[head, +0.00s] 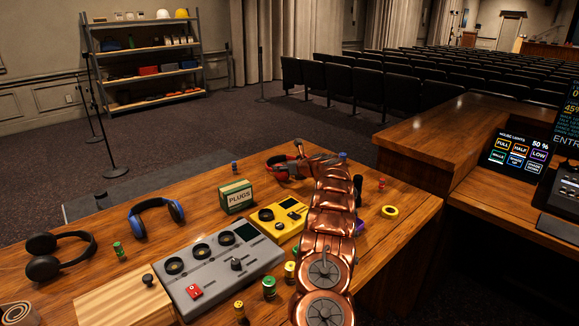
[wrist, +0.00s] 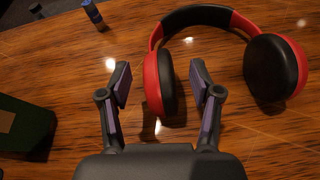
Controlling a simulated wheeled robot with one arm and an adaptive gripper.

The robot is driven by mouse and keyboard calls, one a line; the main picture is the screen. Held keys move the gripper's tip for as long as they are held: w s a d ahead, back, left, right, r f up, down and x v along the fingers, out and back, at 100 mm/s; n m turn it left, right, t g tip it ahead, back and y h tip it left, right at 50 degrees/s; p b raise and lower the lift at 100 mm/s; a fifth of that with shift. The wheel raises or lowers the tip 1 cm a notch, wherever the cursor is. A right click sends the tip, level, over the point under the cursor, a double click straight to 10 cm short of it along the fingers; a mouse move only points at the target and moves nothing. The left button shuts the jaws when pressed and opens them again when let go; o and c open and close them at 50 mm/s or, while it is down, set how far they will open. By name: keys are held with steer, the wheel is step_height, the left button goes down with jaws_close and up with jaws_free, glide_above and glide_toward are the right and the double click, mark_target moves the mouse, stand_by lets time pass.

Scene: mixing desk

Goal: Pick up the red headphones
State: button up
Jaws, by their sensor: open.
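The red headphones (head: 276,166) lie near the far edge of the wooden desk in the head view, partly hidden by my copper arm. In the wrist view the red headphones (wrist: 157,82) show a red and black band and two dark ear pads. My gripper (wrist: 160,80) is open, with one finger on each side of the left ear cup. The cup shows in the gap between the fingers, and I see no clear contact.
A green PLUGS box (head: 235,197) stands left of the headphones, and a small blue cylinder (head: 235,167) is behind it. A yellow device (head: 279,219) and a grey device (head: 219,270) are nearer. Blue headphones (head: 156,215) and black headphones (head: 59,256) lie left.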

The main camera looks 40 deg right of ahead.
steer(key=shift+p+x, duration=0.7)
steer(key=shift+x, duration=0.8)
steer(key=shift+f, duration=0.15)
steer(key=shift+a, duration=0.1)
jaws_close()
